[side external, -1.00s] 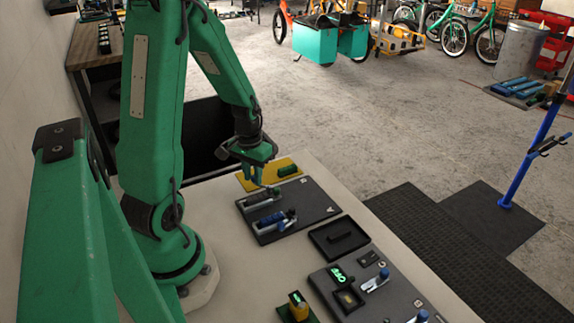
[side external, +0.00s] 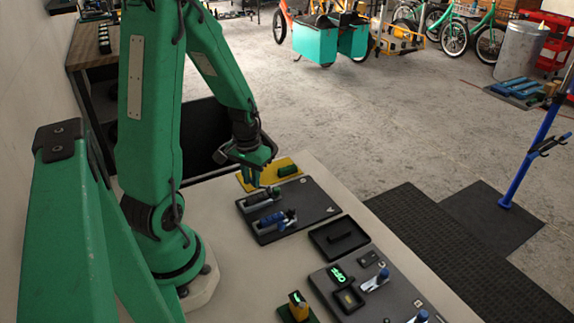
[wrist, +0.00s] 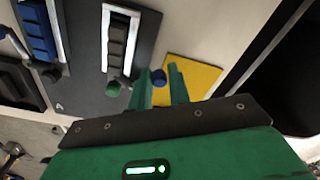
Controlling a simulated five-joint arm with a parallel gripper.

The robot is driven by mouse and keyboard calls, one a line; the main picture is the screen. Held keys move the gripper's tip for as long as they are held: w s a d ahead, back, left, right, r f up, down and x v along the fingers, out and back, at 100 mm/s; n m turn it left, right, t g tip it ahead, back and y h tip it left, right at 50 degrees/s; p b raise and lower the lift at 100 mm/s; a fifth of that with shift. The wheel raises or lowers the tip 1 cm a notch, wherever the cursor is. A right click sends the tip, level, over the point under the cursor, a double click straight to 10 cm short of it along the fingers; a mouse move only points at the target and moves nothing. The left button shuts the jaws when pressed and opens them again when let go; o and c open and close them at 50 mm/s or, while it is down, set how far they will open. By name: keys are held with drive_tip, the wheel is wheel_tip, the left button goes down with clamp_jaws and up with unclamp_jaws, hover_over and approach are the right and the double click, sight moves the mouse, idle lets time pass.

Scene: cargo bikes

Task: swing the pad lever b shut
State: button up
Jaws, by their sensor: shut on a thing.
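Panel A (side external: 323,201) is a dark plate with two clamps side by side. I see no b marking on either lever.
A yellow plate (side external: 250,182) with a green block (side external: 287,170) lies just beyond panel A. A black tray (side external: 321,247) and another dark panel (side external: 401,298) with blue-topped parts lie nearer the camera.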

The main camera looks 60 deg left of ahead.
drive_tip(key=shift+s+d+f+g, duration=0.15)
drive_tip(key=shift+s+d+f, duration=0.15)
drive_tip(key=shift+s, duration=0.15)
drive_tip(key=shift+s+d+f+g, duration=0.2)
drive_tip(key=shift+s+d, duration=0.1)
drive_tip(key=shift+s, duration=0.15)
drive_tip(key=shift+s+d, duration=0.2)
drive_tip(key=shift+d, duration=0.2)
clamp_jaws()
drive_tip(key=shift+r, duration=0.1)
drive_tip(key=shift+w, duration=0.1)
drive_tip(key=shift+o, duration=2)
unclamp_jaws()
drive_tip(key=shift+w, duration=0.1)
drive_tip(key=shift+r, duration=0.1)
drive_tip(key=shift+w, duration=0.1)
drive_tip(key=shift+o, duration=1.4)
drive_tip(key=shift+r, duration=2.2)
